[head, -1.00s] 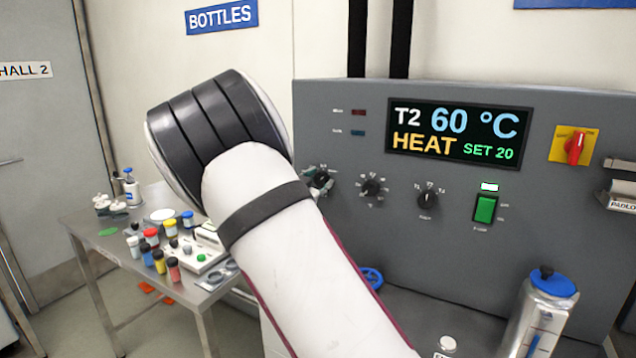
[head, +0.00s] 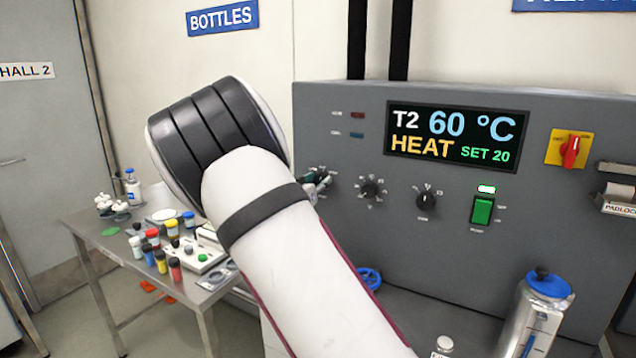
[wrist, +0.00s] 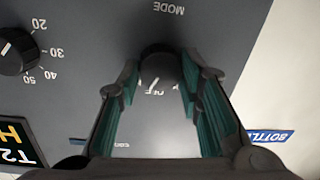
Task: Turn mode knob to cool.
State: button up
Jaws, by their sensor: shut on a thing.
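The mode knob (wrist: 160,66) is dark and round with a white pointer line, under a MODE label that reads upside down in the wrist view. My gripper (wrist: 160,75) has its teal-padded fingers on both sides of the knob and is shut on it. In the head view my gripper (head: 318,183) is at the left knob on the grey panel (head: 340,225) and covers most of it. The pointer's exact setting is hard to read; the letters OFF show partly beside it. The display (head: 455,136) reads T2 60 °C, HEAT, SET 20.
A numbered knob (head: 370,187), a third knob (head: 426,201), a green switch (head: 482,210) and a red rotary handle (head: 571,151) are on the panel. A steel flask (head: 535,315) stands in front. A side table (head: 110,250) with bottles stands left.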

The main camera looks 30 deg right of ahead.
jog(key=n, duration=0.3)
jog(key=shift+n, duration=0.3)
jog(key=n, duration=0.3)
jog(key=shift+w+g, duration=0.1)
jog(key=shift+g, duration=0.2)
jog(key=n, duration=0.3)
jog(key=shift+a+n+g, duration=0.1)
jog(key=shift+n+g, duration=0.2)
jog(key=shift+n, duration=0.1)
jog(key=shift+w+n+h, duration=0.1)
jog(key=shift+n+h, duration=0.2)
jog(key=shift+n, duration=1.6)
jog(key=o, duration=1.2)
jog(key=shift+c, duration=0.2)
jog(key=v, duration=1.2)
